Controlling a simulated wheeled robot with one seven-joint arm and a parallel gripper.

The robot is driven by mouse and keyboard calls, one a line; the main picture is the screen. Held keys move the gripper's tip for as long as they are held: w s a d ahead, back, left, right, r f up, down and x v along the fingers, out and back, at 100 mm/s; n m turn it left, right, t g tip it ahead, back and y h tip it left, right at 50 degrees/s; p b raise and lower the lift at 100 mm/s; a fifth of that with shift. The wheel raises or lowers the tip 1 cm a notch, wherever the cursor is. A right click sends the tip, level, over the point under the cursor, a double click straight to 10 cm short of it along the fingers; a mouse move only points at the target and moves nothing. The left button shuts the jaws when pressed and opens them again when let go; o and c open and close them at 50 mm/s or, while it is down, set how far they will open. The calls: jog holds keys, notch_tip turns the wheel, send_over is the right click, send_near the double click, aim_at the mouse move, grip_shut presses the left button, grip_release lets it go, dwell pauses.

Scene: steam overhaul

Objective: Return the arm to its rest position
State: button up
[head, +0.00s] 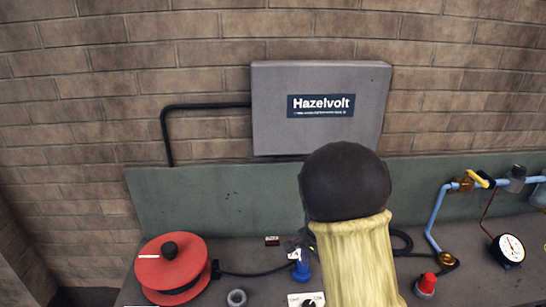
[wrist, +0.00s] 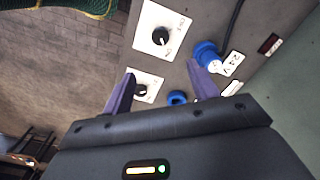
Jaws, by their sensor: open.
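My gripper (wrist: 161,70) shows in the wrist view with its two purple fingers spread apart and nothing between them. It is over the bench panel, with a black knob on a white plate (wrist: 148,77) by its left finger. A blue connector (wrist: 207,52) with a white end lies by the right fingertip; I cannot tell whether they touch. In the head view my arm, with a dark rounded joint and a yellow sleeve, reaches over the bench and hides part of it. The blue connector also shows there (head: 302,271).
The bench (head: 245,290) holds a red reel (head: 172,264), a grey ring (head: 236,298), a red-capped part (head: 427,284) and a gauge (head: 511,248) beside blue piping (head: 438,210). A grey Hazelvolt box (head: 320,80) is on the brick wall. Another knob plate (wrist: 160,30) and a blue ring (wrist: 177,98) lie near my fingers.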

jog(key=s+r+n+t, duration=0.2)
jog(key=s+r+n, duration=0.2)
jog(key=s+n, duration=0.7)
jog(key=s, duration=0.3)
jog(key=shift+s+r+t, duration=0.15)
jog(key=shift+s+t, duration=0.1)
jog(key=shift+t, duration=0.05)
